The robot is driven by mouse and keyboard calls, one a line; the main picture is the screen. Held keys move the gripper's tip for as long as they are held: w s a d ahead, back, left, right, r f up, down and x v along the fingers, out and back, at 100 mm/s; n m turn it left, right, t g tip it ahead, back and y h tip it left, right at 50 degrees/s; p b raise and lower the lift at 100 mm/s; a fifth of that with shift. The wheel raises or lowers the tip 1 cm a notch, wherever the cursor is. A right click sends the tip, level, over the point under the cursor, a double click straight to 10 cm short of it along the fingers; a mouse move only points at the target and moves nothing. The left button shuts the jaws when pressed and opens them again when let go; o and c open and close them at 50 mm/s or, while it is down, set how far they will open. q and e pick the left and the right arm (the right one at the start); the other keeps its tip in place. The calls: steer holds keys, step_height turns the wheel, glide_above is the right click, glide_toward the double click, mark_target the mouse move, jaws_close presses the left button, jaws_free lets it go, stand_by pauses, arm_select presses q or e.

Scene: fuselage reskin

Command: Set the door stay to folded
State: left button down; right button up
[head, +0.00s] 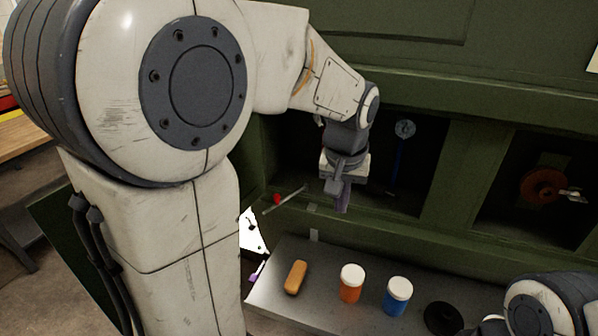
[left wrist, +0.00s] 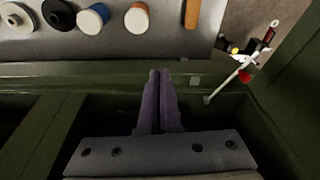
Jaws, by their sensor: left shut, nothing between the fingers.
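The door stay appears to be the thin pale rod (head: 290,195) with a red piece on it, at the left end of the green cabinet's open bay. It also shows in the left wrist view (left wrist: 227,86), slanting from the bay floor out past the front edge, with the red piece partway along. My left gripper (head: 342,207) is in front of the bay, to the right of the rod and apart from it. Its purple fingers (left wrist: 160,75) are shut together with nothing between them. My right arm shows at the lower right, but its fingers are not visible.
A grey shelf (head: 265,295) below holds an orange block (head: 296,277), an orange jar (head: 351,283), a blue jar (head: 398,296) and a black disc (head: 443,318). A blue rod (head: 398,165) hangs inside the bay.

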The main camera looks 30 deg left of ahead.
arm_select(q)
steer(key=w+a+r+n+y, duration=0.1)
steer(key=a+r+n, duration=0.1)
steer(key=a, duration=0.7)
steer(key=w+a+r+n+y, duration=0.1)
steer(key=a+n, duration=0.3)
steer(key=a, duration=0.6)
steer(key=shift+w+r+n+p, duration=0.15)
steer(key=shift+r+n+p, duration=0.25)
steer(key=shift+r, duration=0.5)
steer(key=p+x, duration=0.2)
steer(key=x, duration=0.7)
steer(key=shift+a+f+p, duration=0.1)
steer(key=shift+f+p, duration=0.1)
steer(key=shift+p, duration=0.2)
steer(key=s+d, duration=0.1)
steer(key=s+d+p, duration=0.1)
steer(key=d, duration=0.1)
steer(key=shift+s+d+f, duration=0.1)
steer(key=shift+s+f, duration=0.05)
steer(key=shift+f, duration=0.2)
